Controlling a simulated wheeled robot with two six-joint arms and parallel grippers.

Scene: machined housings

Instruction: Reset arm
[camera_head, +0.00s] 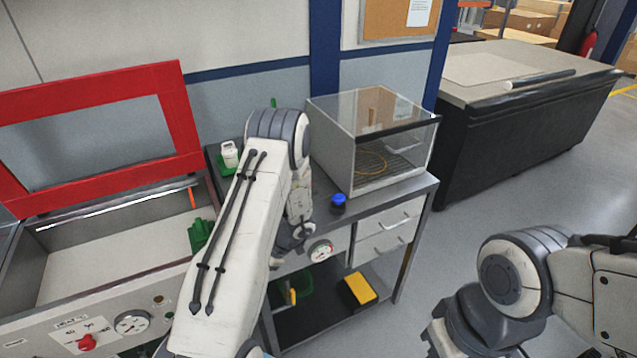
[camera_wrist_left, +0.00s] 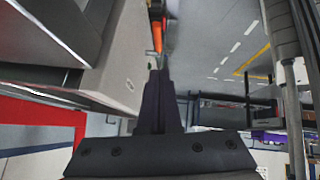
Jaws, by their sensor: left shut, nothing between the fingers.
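My left arm (camera_head: 240,235) rises through the middle of the head view and bends at the elbow, with its forearm (camera_head: 299,195) hanging down in front of the metal workbench. The left gripper (camera_wrist_left: 160,72) shows in the left wrist view with its dark fingers together and nothing between them. In the head view I cannot make out its fingertips. My right arm (camera_head: 560,285) is folded at the lower right of the head view; its gripper is out of view.
A clear-topped box (camera_head: 372,135), a blue-capped bottle (camera_head: 338,203) and a white bottle (camera_head: 229,154) stand on the workbench (camera_head: 426,190). An open red-framed cabinet (camera_head: 182,115) is at left. A yellow-topped block (camera_head: 359,290) sits on the lower shelf. Open floor (camera_head: 510,210) lies right.

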